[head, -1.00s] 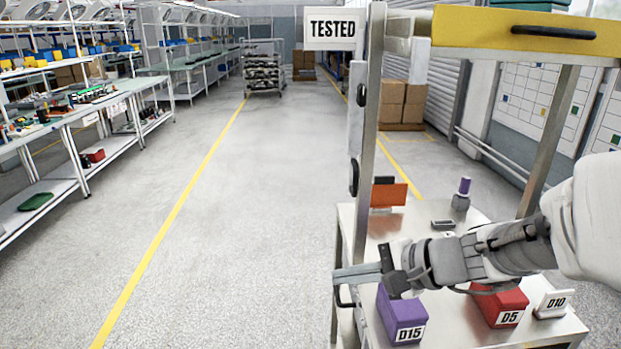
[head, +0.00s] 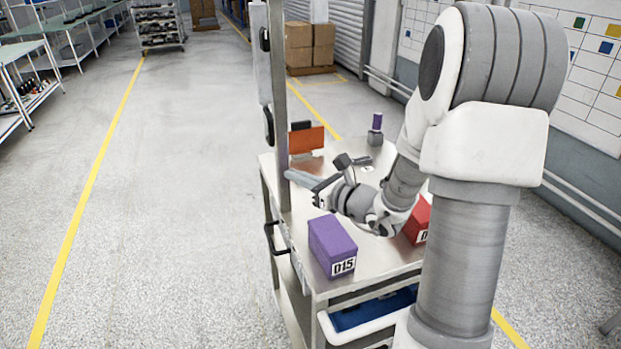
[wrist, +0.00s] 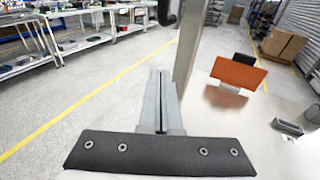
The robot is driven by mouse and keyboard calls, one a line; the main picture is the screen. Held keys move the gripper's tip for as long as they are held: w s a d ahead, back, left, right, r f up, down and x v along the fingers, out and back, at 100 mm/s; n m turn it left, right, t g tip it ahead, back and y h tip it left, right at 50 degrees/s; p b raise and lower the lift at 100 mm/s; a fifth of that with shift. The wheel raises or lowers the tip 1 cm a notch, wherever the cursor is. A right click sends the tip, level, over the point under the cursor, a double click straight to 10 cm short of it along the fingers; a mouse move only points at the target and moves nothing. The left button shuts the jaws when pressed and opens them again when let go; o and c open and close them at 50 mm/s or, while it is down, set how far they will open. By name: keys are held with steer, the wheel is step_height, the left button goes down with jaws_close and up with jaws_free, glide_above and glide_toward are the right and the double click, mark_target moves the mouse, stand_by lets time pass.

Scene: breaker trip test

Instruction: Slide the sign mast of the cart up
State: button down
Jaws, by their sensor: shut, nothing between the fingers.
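The cart (head: 306,296) stands ahead, with an upright metal post (head: 278,100) on its left side, seen also in the wrist view (wrist: 188,45). A pale strip (head: 262,75) with black fittings, seemingly the sign mast, runs along the post's left side. Its lower black fitting (head: 268,126) shows also in the wrist view (wrist: 166,12). The mast's top and the sign are out of view. My gripper (head: 289,175) is shut and empty, pointing left over the cart top, below the lower fitting. Its fingers (wrist: 160,72) lie close to the post; I cannot tell whether they touch.
On the cart top are a purple box (head: 330,245), a red box (head: 416,222), an orange panel (head: 307,138) and a purple-topped item (head: 376,128). A black side handle (head: 274,238) sticks out left. The floor (head: 170,220) left of the cart is clear.

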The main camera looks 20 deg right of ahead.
mark_target(270, 114)
steer(key=w+r, duration=0.1)
steer(key=w+a+r+p, duration=0.1)
steer(key=w+a+r, duration=0.1)
steer(key=shift+w+r+p, duration=0.2)
steer(key=shift+w+p, duration=0.2)
step_height(270, 114, up, 10)
steer(key=p, duration=0.4)
steer(key=shift+f+p, duration=0.25)
steer(key=shift+p, duration=0.1)
steer(key=shift+f, duration=0.1)
